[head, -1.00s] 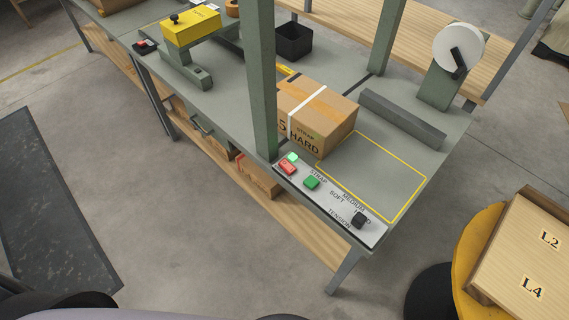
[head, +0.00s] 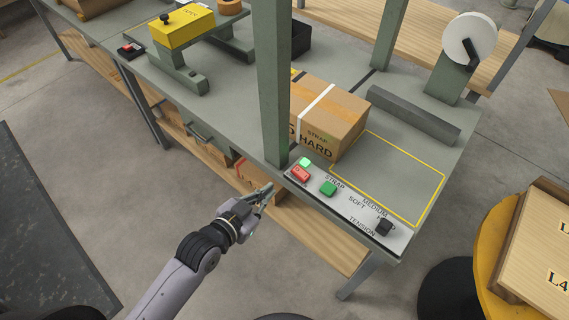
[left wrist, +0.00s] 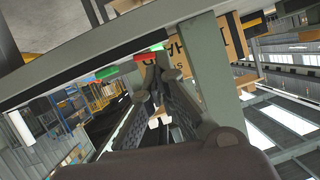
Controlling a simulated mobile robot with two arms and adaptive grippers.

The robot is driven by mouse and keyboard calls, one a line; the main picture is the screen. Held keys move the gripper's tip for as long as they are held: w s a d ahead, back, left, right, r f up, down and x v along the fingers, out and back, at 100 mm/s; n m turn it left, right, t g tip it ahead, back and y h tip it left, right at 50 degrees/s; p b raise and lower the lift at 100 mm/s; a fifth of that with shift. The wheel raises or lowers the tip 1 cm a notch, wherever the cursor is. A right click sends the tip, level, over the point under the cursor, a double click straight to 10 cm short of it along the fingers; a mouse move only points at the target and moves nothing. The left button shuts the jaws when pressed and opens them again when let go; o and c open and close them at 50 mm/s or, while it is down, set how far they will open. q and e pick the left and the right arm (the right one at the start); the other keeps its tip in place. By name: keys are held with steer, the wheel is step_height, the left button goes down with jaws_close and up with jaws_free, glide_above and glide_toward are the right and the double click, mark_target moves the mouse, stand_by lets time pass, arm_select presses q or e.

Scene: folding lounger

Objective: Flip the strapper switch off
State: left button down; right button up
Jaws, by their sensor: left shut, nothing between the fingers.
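The strapper's control panel (head: 352,217) is a pale strip along the table's front edge. At its left end is a red rocker switch (head: 301,173) with a lit green lamp (head: 305,162) just behind it. A green button marked STRAP (head: 328,188) and a black tension knob (head: 384,227) sit further right. My left gripper (head: 268,190) is shut and empty, in front of the table edge, left of the red switch and apart from it. In the left wrist view the fingers (left wrist: 155,62) point toward the panel edge, near the red switch (left wrist: 148,56). My right gripper is not in view.
A strapped cardboard box (head: 328,115) stands behind the panel. A green upright post (head: 271,85) rises close to the switch's left. A yellow stool (head: 488,270) with a wooden box stands at right. The floor before the table is clear.

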arm_select(q)
step_height(320, 180, up, 7)
steer(key=d+m+h, duration=0.1)
steer(key=shift+s+d+r+t, duration=0.15)
steer(key=shift+s+d+t, duration=0.1)
steer(key=shift+t, duration=0.15)
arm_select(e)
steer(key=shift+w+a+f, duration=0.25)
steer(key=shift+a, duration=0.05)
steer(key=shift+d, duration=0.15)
arm_select(q)
steer(key=p, duration=0.1)
glide_above(297, 175)
step_height(297, 175, down, 2)
steer(key=shift+f, duration=0.15)
steer(key=f, duration=0.2)
steer(key=shift+a+f, duration=0.55)
steer(key=shift+f, duration=0.5)
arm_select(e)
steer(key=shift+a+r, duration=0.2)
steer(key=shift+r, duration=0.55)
